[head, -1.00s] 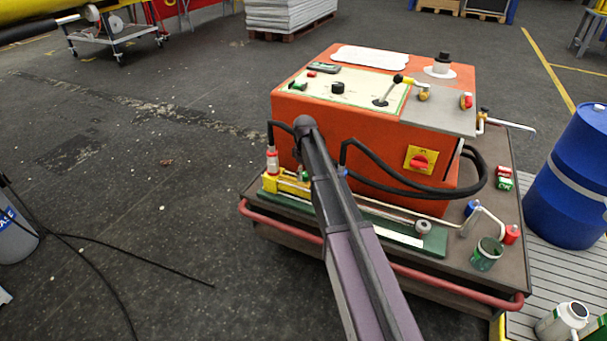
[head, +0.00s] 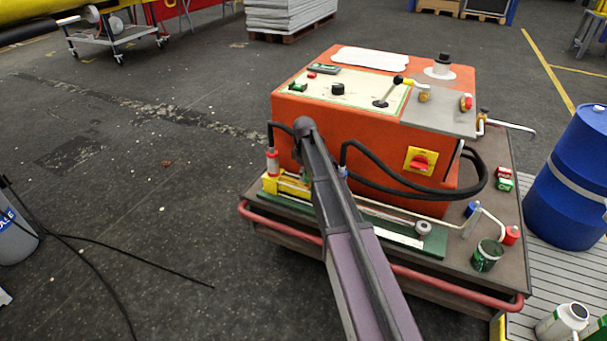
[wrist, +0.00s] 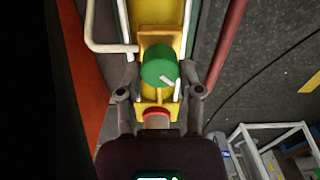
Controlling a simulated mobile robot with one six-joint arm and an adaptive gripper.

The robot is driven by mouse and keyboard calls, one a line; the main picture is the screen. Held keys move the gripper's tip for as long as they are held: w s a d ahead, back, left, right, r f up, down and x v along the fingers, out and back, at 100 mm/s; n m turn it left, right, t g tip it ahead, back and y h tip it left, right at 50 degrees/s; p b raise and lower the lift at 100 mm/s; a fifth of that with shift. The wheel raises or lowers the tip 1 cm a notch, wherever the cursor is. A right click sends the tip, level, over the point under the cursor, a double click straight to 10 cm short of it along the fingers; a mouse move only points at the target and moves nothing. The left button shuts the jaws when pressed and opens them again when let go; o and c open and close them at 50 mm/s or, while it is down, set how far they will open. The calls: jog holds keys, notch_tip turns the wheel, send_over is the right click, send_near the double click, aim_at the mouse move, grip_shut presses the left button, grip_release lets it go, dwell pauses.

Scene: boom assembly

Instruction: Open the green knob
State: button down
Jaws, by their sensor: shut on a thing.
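The round green knob (wrist: 163,62) with a white mark pointing to the lower right sits on the yellow fitting (wrist: 145,14) in the wrist view. My gripper (wrist: 160,74) has one finger on each side of the knob and is shut on it. A red round part (wrist: 155,112) lies between the fingers, nearer the palm. In the head view the yellow fitting (head: 287,184) lies at the front left of the cart, and my arm hides most of the gripper and knob there.
An orange control box (head: 330,140) with a green switch (head: 298,87) on top stands on the cart. Black hoses (head: 425,194) loop past its front. A red rail (head: 450,286) edges the cart. A green can (head: 487,257) and a blue barrel (head: 572,180) stand at the right.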

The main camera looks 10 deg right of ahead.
jog(key=n, duration=0.6)
jog(key=shift+w+d, duration=0.15)
jog(key=shift+n, duration=0.3)
jog(key=shift+c, duration=1.3)
grip_release()
